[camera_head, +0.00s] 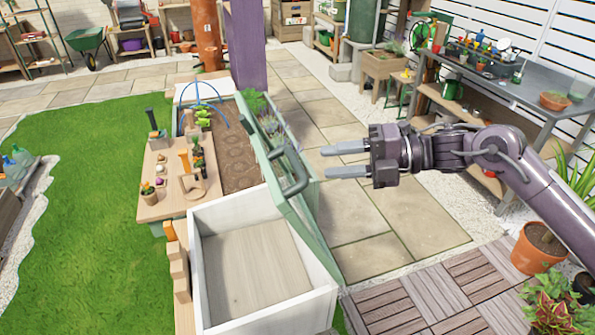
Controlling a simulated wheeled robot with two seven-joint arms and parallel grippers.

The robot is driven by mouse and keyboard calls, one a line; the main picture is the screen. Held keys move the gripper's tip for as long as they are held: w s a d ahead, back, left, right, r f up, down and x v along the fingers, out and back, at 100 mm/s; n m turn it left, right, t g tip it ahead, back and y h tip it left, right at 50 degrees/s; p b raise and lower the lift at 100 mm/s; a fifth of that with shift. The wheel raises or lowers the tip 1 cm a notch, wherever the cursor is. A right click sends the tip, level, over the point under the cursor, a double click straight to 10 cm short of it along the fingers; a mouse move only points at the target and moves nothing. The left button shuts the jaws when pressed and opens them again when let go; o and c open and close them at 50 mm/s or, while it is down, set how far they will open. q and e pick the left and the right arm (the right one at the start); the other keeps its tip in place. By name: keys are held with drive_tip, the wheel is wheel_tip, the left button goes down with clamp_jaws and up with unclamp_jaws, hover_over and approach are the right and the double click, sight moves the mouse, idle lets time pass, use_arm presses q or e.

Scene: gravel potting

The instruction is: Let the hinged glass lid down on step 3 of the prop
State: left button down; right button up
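The hinged glass lid (305,205) has a pale green frame and stands steeply raised along the right side of the planting bed and the white box, seen nearly edge-on. A grey-green bar handle (296,172) sticks out from it. A stepped wooden piece (180,270), which looks like the prop, stands at the left wall of the white box, apart from the lid. Its separate steps are hard to make out. My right gripper (345,160) is open and empty, to the right of the handle and apart from it, its fingers pointing left. My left gripper is out of view.
The open white box (212,285) has a bare wooden floor. Behind it is a soil bed (235,160) with a blue hoop frame (205,95). A wooden work board (160,205) with small pots and tools lies left. The paving (375,215) right of the lid is clear.

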sight(296, 161)
drive_tip(key=p+x, duration=0.3)
drive_tip(key=x, duration=0.3)
drive_tip(key=shift+a+r, duration=0.1)
drive_tip(key=shift+a, duration=0.25)
drive_tip(key=shift+w+a+f+p, duration=0.1)
drive_tip(key=shift+a+f+p, duration=0.2)
drive_tip(key=shift+a, duration=0.2)
clamp_jaws()
